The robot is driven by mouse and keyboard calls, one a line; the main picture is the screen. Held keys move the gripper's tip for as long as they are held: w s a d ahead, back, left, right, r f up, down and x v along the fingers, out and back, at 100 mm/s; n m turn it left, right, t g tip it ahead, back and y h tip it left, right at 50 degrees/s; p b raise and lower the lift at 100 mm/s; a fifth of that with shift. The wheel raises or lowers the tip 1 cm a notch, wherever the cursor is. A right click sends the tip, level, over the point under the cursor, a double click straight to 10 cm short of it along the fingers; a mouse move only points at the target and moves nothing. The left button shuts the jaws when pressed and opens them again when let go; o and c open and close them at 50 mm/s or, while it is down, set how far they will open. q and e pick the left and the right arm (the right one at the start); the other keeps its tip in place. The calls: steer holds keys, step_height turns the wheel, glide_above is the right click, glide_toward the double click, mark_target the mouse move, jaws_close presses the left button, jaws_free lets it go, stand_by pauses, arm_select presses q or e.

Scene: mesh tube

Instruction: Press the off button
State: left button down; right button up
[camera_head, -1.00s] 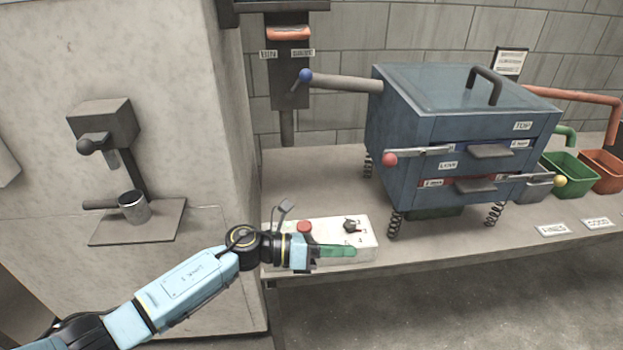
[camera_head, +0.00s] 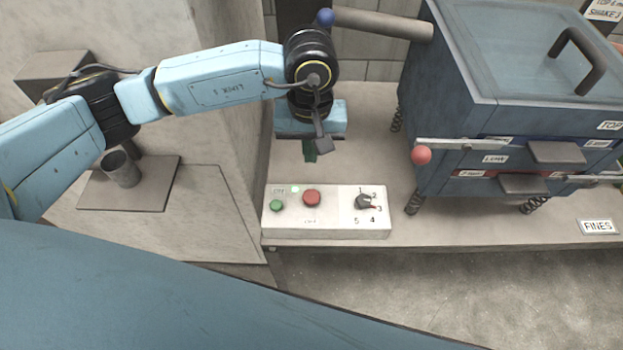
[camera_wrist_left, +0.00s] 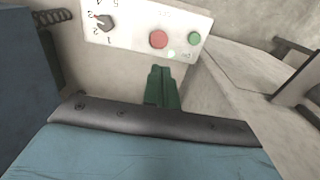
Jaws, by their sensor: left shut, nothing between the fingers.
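The white control box (camera_head: 330,225) lies on the bench in the head view. It has a red button (camera_head: 312,197), a smaller green button (camera_head: 277,205) and a dark dial (camera_head: 363,201) numbered around its edge. The label under the red button is too small to read surely. My left gripper (camera_head: 310,157) points down behind the box, its green fingers together and empty, apart from the buttons. In the left wrist view the shut fingers (camera_wrist_left: 162,75) show just short of the red button (camera_wrist_left: 158,39), with the green button (camera_wrist_left: 194,39) to the right. My right gripper is not in view.
A blue sieve machine (camera_head: 480,110) on springs stands right of the box, with a red-knobbed lever (camera_head: 421,155) sticking out. A metal cup (camera_head: 123,168) stands on a plate at left. The bench between the box and the machine is mostly clear.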

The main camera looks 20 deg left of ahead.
mark_target(311, 197)
arm_select(q)
step_height(311, 197, down, 13)
steer(key=shift+r, duration=0.1)
steer(key=shift+f, duration=0.55)
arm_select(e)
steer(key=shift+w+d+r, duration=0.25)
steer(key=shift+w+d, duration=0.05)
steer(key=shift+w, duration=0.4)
arm_select(q)
steer(key=shift+f, duration=0.1)
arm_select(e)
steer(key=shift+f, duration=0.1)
